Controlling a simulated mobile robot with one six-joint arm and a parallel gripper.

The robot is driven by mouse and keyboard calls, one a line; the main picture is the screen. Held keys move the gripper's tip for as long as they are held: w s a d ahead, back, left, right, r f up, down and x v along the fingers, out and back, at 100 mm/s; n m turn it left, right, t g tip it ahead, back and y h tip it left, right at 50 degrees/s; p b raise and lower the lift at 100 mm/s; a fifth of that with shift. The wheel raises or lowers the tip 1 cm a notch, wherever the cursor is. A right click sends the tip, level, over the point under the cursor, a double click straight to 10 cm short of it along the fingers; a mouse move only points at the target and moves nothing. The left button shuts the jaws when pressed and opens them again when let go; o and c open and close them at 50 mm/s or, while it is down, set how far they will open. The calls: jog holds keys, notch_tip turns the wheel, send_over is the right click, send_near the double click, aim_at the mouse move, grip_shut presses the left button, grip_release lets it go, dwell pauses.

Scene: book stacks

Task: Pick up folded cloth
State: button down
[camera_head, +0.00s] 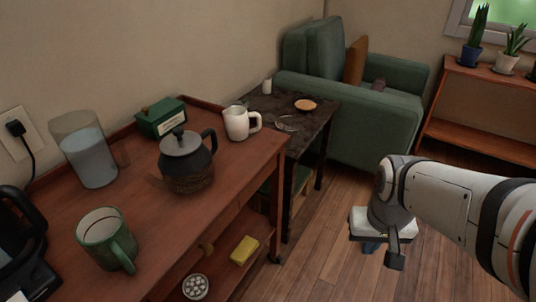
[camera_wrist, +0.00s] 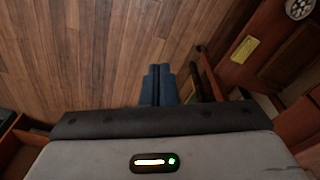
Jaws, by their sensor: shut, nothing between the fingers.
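I cannot clearly pick out a folded cloth. A small dark mauve item (camera_head: 378,84) lies on the green armchair, too small to tell whether it is cloth. My gripper (camera_head: 370,247) hangs over the wooden floor, to the right of the cart and in front of the armchair. In the wrist view its blue fingers (camera_wrist: 159,84) are together, with nothing between them and bare floorboards beyond.
The wooden cart (camera_head: 145,212) carries a glass pitcher (camera_head: 85,150), dark teapot (camera_head: 187,163), green mug (camera_head: 105,240), white mug (camera_head: 238,122) and green box (camera_head: 161,118). A yellow block (camera_head: 244,250) lies on its lower shelf. A dark side table (camera_head: 310,122) stands behind. Open floor lies right.

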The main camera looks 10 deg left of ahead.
jog(key=w+f+n+t, duration=0.2)
jog(key=w+f+n, duration=0.2)
jog(key=w+f, duration=0.65)
jog(key=n+t+y+b, duration=0.1)
jog(key=n+y, duration=0.8)
jog(key=y, duration=0.1)
send_near(247, 251)
notch_tip(247, 251, down, 2)
jog(key=s+d, duration=0.2)
jog(key=d, duration=0.1)
jog(key=w+a+b, duration=0.1)
jog(key=a, duration=0.2)
jog(key=w+a+b, duration=0.1)
jog(key=w+a, duration=0.1)
jog(key=a, duration=0.2)
jog(key=w+a+f+b, duration=0.1)
jog(key=w+a, duration=0.1)
jog(key=a, duration=0.1)
jog(key=shift+w+a+f, duration=0.1)
jog(key=shift+w+a, duration=0.1)
jog(key=shift+f+b, duration=0.35)
jog(key=shift+b, duration=0.1)
jog(key=shift+s+d, duration=0.1)
